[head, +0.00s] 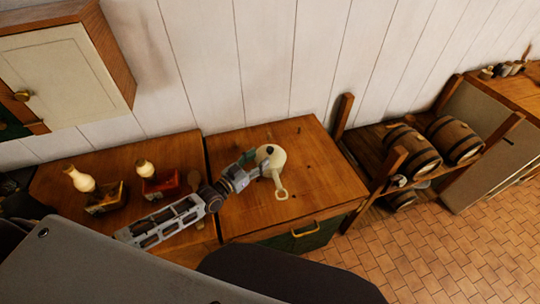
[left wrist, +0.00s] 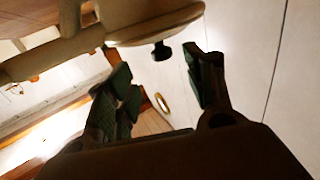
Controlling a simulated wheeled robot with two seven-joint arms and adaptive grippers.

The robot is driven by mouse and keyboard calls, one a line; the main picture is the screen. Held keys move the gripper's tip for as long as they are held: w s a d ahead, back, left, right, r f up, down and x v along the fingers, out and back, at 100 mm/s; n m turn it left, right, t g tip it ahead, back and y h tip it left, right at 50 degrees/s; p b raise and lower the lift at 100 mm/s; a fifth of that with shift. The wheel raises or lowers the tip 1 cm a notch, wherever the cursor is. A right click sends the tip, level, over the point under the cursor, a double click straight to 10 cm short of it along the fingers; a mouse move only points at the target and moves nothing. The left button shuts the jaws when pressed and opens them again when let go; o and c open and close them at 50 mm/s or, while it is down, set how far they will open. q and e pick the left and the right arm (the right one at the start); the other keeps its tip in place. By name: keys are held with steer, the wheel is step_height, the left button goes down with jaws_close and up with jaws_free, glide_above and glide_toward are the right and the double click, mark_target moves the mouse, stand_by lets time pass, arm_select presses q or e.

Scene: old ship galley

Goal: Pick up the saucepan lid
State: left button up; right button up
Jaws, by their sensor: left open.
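The cream saucepan (head: 275,171) stands on the wooden counter (head: 310,185), its looped handle pointing toward the front. The saucepan lid (head: 263,154), with a dark knob, sits on top. My left gripper (head: 256,164) is at the left side of the pan and partly covers it. In the left wrist view, the picture is turned over: the lid (left wrist: 178,27) hangs at the top with its black knob (left wrist: 161,51) near the gap between the open fingers of my left gripper (left wrist: 157,65). The fingers look empty; contact cannot be told. My right gripper is not in view.
Two lamp-like items, one with a red base (head: 163,185) and one with a dark base (head: 100,197), stand on the left counter. A wall cabinet (head: 70,70) hangs upper left. Barrels (head: 413,149) lie on a rack to the right.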

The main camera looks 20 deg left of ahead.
mark_target(270, 148)
arm_select(q)
steer(key=shift+w, duration=0.1)
steer(key=shift+x, duration=1.05)
steer(key=shift+p+x, duration=0.4)
steer(key=shift+x, duration=2.2)
steer(key=shift+a, duration=0.15)
steer(key=c, duration=1.2)
steer(key=shift+o, duration=0.2)
steer(key=shift+r, duration=0.1)
steer(key=shift+r, duration=4.9)
